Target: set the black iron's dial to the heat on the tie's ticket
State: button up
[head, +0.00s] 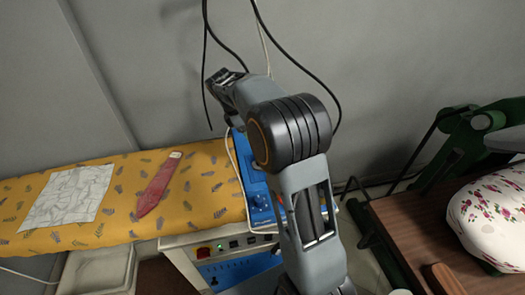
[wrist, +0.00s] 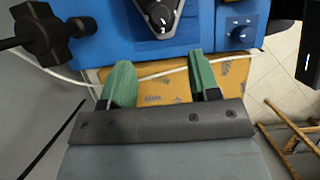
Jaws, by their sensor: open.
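A red tie (head: 153,190) lies on the yellow patterned ironing board, with a small pale ticket (head: 175,154) at its upper end; its writing is too small to read. A blue unit (head: 259,203) stands at the board's right end, partly hidden by my arm. I cannot make out the black iron.
A white patterned cloth (head: 66,197) lies on the yellow board (head: 110,172). A black knobbed fitting (wrist: 52,34) projects at the unit's left. Black cables (head: 300,62) hang above. A brown table (head: 425,225) with a floral padded form (head: 490,225) stands right.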

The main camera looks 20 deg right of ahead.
jog(key=x, duration=1.2)
jog(key=shift+f+p, duration=0.15)
jog(key=shift+p, duration=0.15)
